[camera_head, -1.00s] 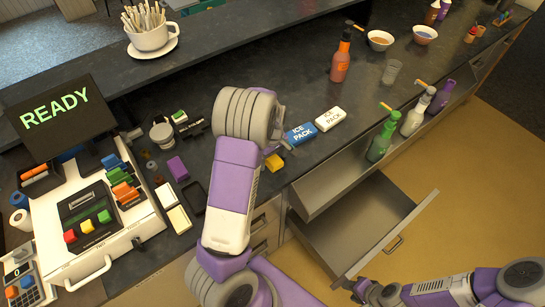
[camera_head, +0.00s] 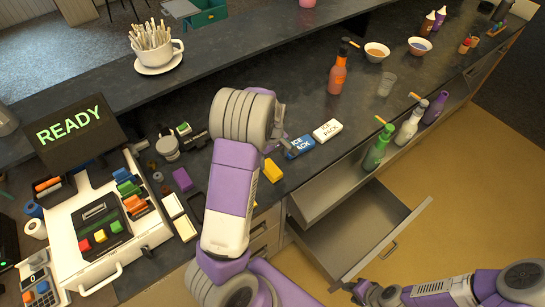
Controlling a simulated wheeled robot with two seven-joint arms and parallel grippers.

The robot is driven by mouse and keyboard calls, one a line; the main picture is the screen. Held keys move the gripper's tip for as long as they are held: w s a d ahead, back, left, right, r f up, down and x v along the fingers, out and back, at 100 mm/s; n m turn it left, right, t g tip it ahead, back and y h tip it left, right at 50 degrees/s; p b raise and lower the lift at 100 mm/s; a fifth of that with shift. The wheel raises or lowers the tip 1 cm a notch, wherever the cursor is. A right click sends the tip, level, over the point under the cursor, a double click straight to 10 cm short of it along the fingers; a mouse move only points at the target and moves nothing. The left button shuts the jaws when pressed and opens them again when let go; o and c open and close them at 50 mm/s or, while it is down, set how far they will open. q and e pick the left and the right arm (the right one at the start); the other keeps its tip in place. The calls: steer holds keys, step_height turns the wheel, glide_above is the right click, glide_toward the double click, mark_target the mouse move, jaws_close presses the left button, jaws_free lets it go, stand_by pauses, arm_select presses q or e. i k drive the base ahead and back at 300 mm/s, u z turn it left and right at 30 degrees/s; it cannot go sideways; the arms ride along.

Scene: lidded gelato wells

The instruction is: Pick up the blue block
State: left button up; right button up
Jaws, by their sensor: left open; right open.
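A blue block marked as an ice pack (camera_head: 301,147) lies on the dark counter, just right of my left gripper, its left end partly covered. Small blue blocks (camera_head: 124,182) also sit among coloured pieces on the white register at left. My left gripper (camera_head: 279,128) is over the counter, mostly hidden behind its own thick wrist; a grey finger shows beside the blue ice pack. Whether it touches the ice pack cannot be told. My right gripper (camera_head: 362,291) is low at the bottom right, in front of the open drawer, away from the counter, open and empty.
A white ice pack (camera_head: 327,131) lies right of the blue one, and a yellow block (camera_head: 273,171) in front of it. An orange bottle (camera_head: 337,77) stands behind. An open drawer (camera_head: 350,232) juts out below.

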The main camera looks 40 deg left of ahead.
mark_target(304, 143)
steer(key=k, duration=1)
